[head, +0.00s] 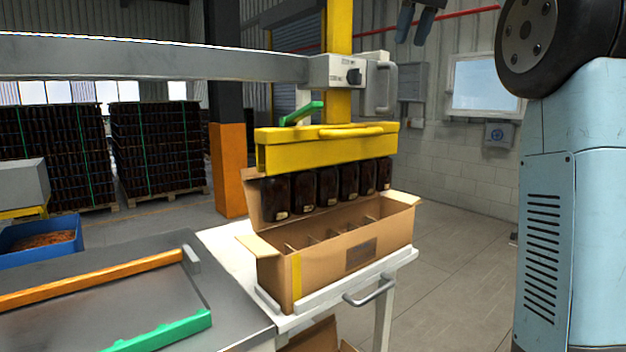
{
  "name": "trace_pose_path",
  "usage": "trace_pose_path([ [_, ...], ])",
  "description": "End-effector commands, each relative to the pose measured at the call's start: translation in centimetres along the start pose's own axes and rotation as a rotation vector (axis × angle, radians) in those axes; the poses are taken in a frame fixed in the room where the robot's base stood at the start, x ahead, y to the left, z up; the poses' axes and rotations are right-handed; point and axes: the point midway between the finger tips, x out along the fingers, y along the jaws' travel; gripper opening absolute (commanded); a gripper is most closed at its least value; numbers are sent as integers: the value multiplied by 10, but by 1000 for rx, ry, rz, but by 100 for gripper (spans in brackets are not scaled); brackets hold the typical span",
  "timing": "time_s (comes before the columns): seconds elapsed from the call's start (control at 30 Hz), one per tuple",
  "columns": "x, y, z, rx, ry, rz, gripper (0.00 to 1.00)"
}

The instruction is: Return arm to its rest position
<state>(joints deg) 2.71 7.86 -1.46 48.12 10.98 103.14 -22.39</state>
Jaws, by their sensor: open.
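My gripper (415,24) shows at the top edge of the head view, right of centre. Its two dark fingers point down and are apart, with nothing seen between them. The rest of the arm leading to it is cut off by the frame. The gripper appears above and right of the yellow lifting head (330,150) and touches nothing that I can see. Several dark amber bottles (328,186) hang in a row under this head.
The box stands on a white cart (342,308) with a side handle. A grey overhead beam (150,62) crosses the left. A metal table (120,305) with orange and green rails is at lower left, a blue bin (42,238) behind it. Floor right of the cart is clear.

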Motion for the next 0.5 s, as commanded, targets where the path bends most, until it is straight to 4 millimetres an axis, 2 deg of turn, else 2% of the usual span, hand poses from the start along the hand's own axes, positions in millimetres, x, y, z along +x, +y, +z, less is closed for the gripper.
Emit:
trace_pose_path([
  [0.27, 24, -19, 57, 98, 15, 32, 46],
  [0.5, 60, -38, 120, 176, 30, 66, 46],
])
